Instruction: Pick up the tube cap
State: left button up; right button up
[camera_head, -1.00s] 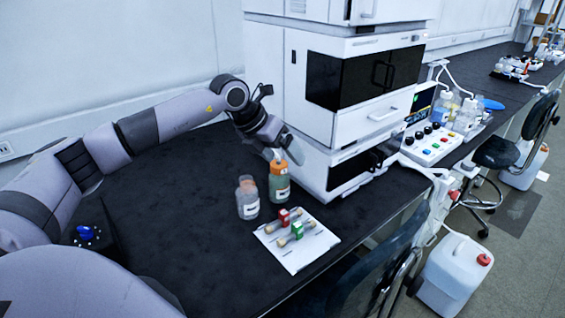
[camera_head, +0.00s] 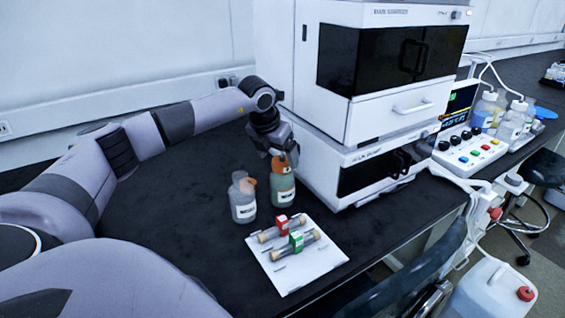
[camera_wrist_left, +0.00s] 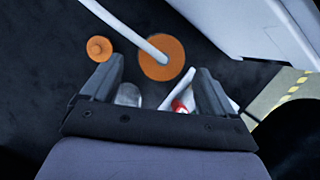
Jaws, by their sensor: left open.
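A large orange cap (camera_wrist_left: 168,66) with a white tube running from it shows between my fingers in the left wrist view. A smaller round orange cap (camera_wrist_left: 99,48) lies to its left in that picture. In the head view, a green bottle with an orange cap (camera_head: 280,163) stands beside a clear bottle (camera_head: 243,201) with orange at its top. My left gripper (camera_head: 281,153) is open, pointing down at the green bottle's top, and partly hides the cap. Its fingers also show in the left wrist view (camera_wrist_left: 160,70), apart. I cannot tell whether they touch the cap. My right gripper is out of view.
A white tray (camera_head: 283,283) with tubes and red and green blocks lies in front of the bottles. The white instrument stack (camera_head: 345,121) stands close behind and right of my gripper. The dark bench (camera_head: 178,232) is clear left of the bottles.

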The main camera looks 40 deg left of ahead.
pick_arm(q)
jog(key=shift+x, duration=1.1)
jog(key=shift+f, duration=0.2)
jog(key=shift+w, duration=0.1)
jog(key=c, duration=1.2)
jog(key=shift+r, duration=0.1)
